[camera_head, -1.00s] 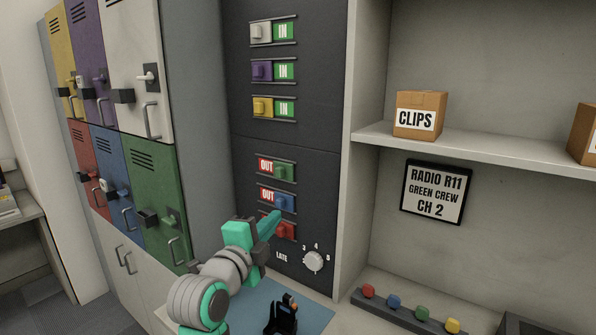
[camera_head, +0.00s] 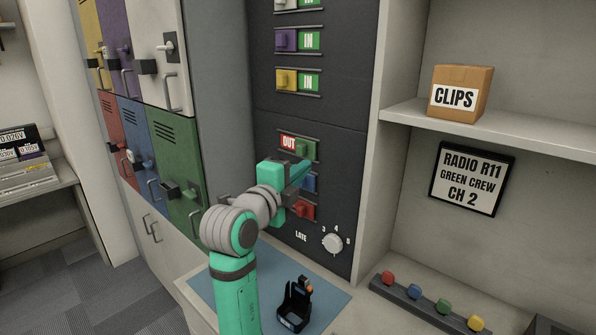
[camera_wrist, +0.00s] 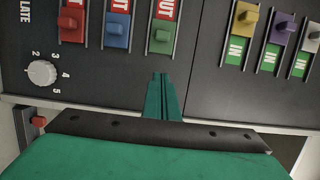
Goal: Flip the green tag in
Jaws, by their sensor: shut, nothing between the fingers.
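The green tag (camera_head: 306,149) sits at the right end of its slot on the dark panel, with the red OUT label (camera_head: 288,142) showing to its left. In the wrist view the green tag (camera_wrist: 160,38) is straight beyond my fingertips. My gripper (camera_head: 304,170) is shut and empty, its tips just below the green tag. In the wrist view the closed gripper (camera_wrist: 161,77) appears a little short of the tag; I cannot tell whether it touches. The arm partly hides the blue tag (camera_head: 309,183) and its label.
Below are the red tag (camera_head: 305,209) and a dial (camera_head: 332,243). The purple tag (camera_head: 288,40) and yellow tag (camera_head: 287,80) above show IN. A black radio (camera_head: 294,305) stands on the blue mat (camera_head: 335,300). The sign (camera_head: 470,180) reads RADIO R11, GREEN CREW, CH 2.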

